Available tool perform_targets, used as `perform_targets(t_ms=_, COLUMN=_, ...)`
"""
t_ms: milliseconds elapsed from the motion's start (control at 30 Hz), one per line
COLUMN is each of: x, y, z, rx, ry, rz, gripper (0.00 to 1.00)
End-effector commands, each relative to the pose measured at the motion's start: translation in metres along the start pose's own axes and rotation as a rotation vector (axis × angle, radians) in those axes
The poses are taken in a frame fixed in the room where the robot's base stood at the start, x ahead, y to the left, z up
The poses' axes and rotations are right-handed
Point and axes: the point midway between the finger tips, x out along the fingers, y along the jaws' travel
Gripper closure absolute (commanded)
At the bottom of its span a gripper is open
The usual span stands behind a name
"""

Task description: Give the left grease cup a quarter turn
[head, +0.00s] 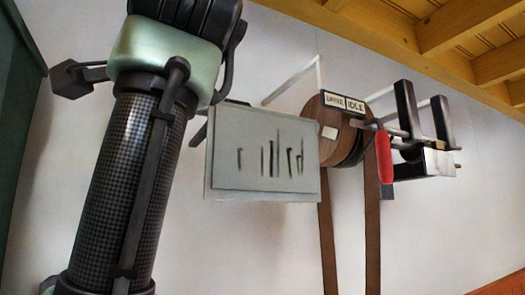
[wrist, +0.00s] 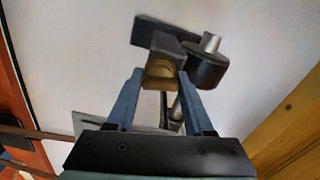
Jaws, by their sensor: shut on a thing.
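In the wrist view, a brass-coloured cup (wrist: 160,77) sits between the two blue fingers of my gripper (wrist: 158,82), under a dark block (wrist: 167,45). My gripper is shut on this cup, with one finger on each side. The frames do not clearly show whether it is the left one; a second cup is not clearly visible. In the head view my arm rises on the left, and my gripper and the held cup cannot be made out.
In the wrist view, a dark round collar (wrist: 207,66) with a silver shaft stands right of the cup. In the head view, a grey plate (head: 262,187) hangs before pulleys (head: 329,150) with belts. A red handle (head: 384,157) and dark hanger bracket (head: 408,105) are at right, below wooden beams.

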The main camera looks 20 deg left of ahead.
Motion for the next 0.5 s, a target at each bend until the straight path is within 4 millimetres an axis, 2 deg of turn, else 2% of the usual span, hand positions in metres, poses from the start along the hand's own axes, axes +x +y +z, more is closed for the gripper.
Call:
perform_targets(t_ms=200, x=-0.0002, y=0.0002, z=-0.0004, rx=0.124, ry=0.002, rz=-0.001, gripper=1.0)
perform_targets(t_ms=500, x=-0.0001, y=0.0006, z=-0.0007, rx=0.203, ry=0.003, rz=-0.001, gripper=1.0)
